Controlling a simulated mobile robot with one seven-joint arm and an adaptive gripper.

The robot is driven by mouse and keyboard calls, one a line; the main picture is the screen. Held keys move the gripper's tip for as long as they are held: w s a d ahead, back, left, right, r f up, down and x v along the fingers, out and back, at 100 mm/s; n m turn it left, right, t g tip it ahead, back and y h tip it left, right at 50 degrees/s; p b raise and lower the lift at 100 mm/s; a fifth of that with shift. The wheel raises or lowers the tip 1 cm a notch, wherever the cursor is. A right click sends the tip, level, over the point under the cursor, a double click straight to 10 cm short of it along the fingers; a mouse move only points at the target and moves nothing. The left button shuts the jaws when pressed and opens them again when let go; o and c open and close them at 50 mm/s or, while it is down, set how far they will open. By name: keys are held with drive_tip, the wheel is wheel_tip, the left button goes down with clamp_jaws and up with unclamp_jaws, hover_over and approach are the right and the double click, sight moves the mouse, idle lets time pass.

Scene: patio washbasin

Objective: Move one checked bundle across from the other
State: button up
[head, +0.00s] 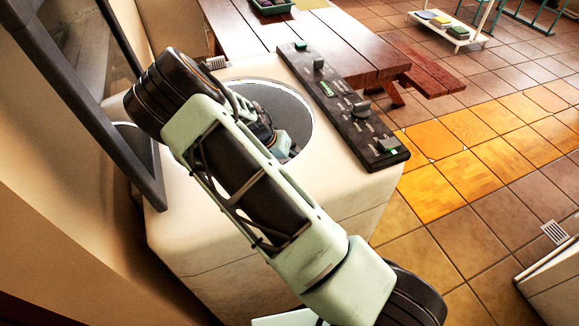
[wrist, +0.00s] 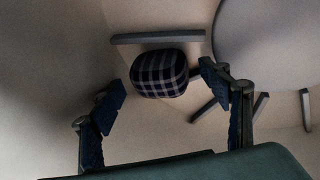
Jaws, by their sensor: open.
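A dark navy checked bundle (wrist: 159,73) with pale lines shows in the wrist view, resting inside a pale tub beside a grey bar. My gripper (wrist: 163,88) is open and empty, its two blue-padded fingers apart at the left and right, with the bundle beyond and between them. In the head view my arm reaches down into the round opening (head: 297,104) of the cream washer (head: 190,225), and my gripper (head: 277,143) is partly hidden there. Only one checked bundle is visible; the tub's inside is mostly hidden in the head view.
Several grey bars (wrist: 158,37) and a large grey round piece (wrist: 270,45) lie around the bundle. A black control panel (head: 345,105) with knobs edges the washer. A raised dark lid (head: 85,100) stands left. A wooden table (head: 330,45) is behind; tiled floor is open at right.

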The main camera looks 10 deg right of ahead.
drive_tip(key=v, duration=1.2)
